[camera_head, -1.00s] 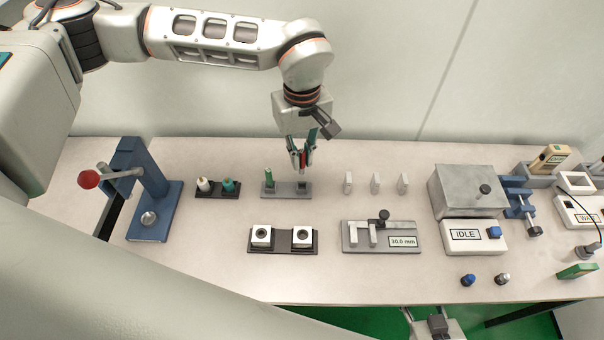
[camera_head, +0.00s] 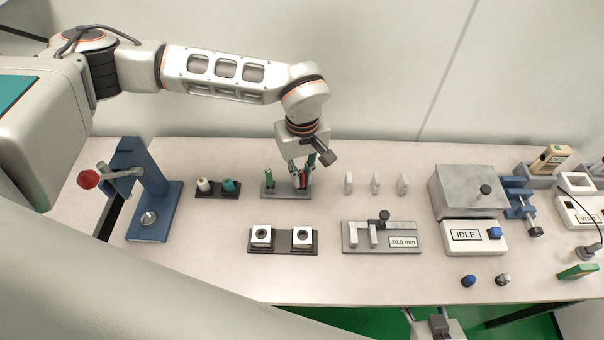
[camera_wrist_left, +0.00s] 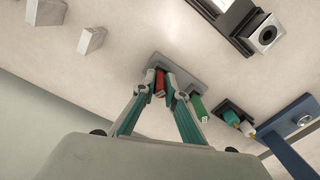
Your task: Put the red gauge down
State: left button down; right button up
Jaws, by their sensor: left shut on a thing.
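The red gauge (camera_head: 303,182) is between the fingers of my left gripper (camera_head: 301,178), which is shut on it. It is at the right slot of a small grey stand (camera_head: 272,193). The left wrist view shows the red gauge (camera_wrist_left: 160,80) between the fingertips, over the grey stand (camera_wrist_left: 180,66). Whether its lower end is seated is hidden by the fingers. A green gauge (camera_head: 269,177) stands upright in the left slot. Part of what looks like my right wrist (camera_head: 438,326) shows at the bottom edge; its fingers cannot be made out.
A dark holder with white and green-topped pieces (camera_head: 218,193) is left of the stand. Several pale blocks (camera_head: 376,184) stand to the right. A black fixture (camera_head: 283,241) with two white blocks and a 30.0 mm fixture (camera_head: 382,238) lie in front. A blue press (camera_head: 150,190) is far left.

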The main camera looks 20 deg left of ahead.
aim_at(302, 171)
pick_arm(q)
jog(key=c, duration=2.1)
grip_release()
notch_tip(302, 171, up, 12)
jog(key=shift+r, duration=0.15)
